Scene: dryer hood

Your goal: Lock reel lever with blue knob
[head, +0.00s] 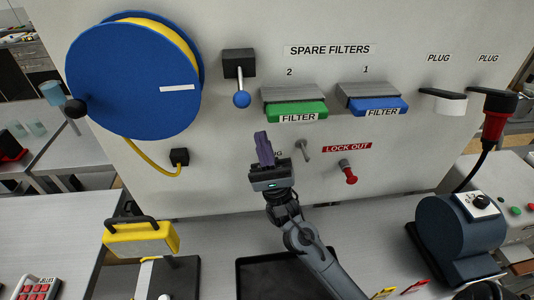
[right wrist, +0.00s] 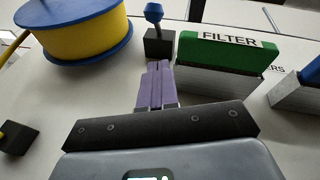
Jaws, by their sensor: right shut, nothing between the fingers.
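The reel lever with its blue knob (head: 242,99) hangs down from a black block (head: 239,62) on the white panel, right of the blue reel (head: 130,80). The knob also shows in the right wrist view (right wrist: 154,12), beyond my fingers. My right gripper (head: 263,137) has purple fingers, shut and empty. In the head view it is below and slightly right of the knob, apart from it. The right wrist view shows the closed fingertips (right wrist: 157,68) just short of the black block. My left gripper is not in view.
The green filter (head: 297,112) and blue filter (head: 378,106) stick out from the panel right of the lever. A grey toggle (head: 304,150) and red lock-out knob (head: 348,174) are right of my gripper. A yellow cable (head: 150,155) runs below the reel.

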